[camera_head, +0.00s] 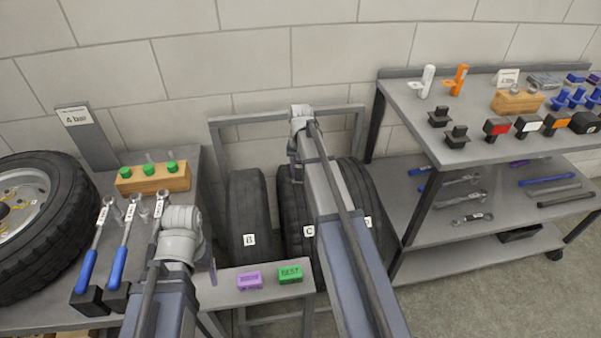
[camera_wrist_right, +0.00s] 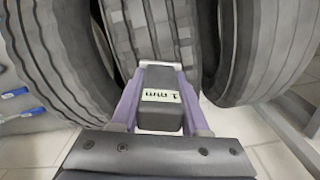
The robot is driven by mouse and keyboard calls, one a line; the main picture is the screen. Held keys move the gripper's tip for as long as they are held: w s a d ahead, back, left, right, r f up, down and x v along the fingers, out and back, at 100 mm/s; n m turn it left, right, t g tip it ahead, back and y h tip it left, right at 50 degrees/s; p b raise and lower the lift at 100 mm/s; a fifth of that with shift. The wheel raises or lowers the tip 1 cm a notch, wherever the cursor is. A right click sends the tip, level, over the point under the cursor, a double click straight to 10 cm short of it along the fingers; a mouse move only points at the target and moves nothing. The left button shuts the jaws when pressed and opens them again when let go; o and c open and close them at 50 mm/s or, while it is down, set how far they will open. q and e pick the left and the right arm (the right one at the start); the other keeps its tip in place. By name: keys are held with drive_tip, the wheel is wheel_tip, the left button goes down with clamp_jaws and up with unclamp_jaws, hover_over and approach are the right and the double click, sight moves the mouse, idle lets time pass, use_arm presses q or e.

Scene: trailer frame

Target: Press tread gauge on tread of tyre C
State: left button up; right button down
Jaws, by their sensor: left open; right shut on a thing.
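Tyre C (camera_head: 293,212) stands upright in the rack between tyre B (camera_head: 249,205) and a tyre at its right (camera_head: 363,190), and my right arm hides part of it. My right gripper (camera_head: 295,168) is at its upper part, mostly hidden by my arm. In the right wrist view it is shut on the tread gauge (camera_wrist_right: 160,108), a dark block marked "1 mm". The gauge points at the middle tyre's tread (camera_wrist_right: 150,30); I cannot tell if it touches. My left gripper (camera_head: 211,271) is open, partly hidden by its wrist, beside the small grey shelf.
A purple block (camera_head: 250,280) and a green block (camera_head: 290,274) sit on the small grey shelf (camera_head: 227,295). The left bench holds a wheel (camera_head: 60,220), torque wrenches (camera_head: 125,245) and a wooden block (camera_head: 153,178). A tool trolley (camera_head: 465,150) stands at right.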

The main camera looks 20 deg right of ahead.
use_arm(q)
drive_tip(key=shift+f+b, duration=0.65)
use_arm(e)
drive_tip(key=shift+f, duration=0.65)
idle(1.4)
use_arm(q)
drive_tip(key=shift+r, duration=0.1)
use_arm(e)
wheel_tip(320, 180, up, 6)
drive_tip(key=p, duration=0.6)
drive_tip(key=shift+r, duration=0.1)
use_arm(q)
wheel_tip(320, 180, up, 6)
drive_tip(key=shift+f, duration=0.1)
idle(0.3)
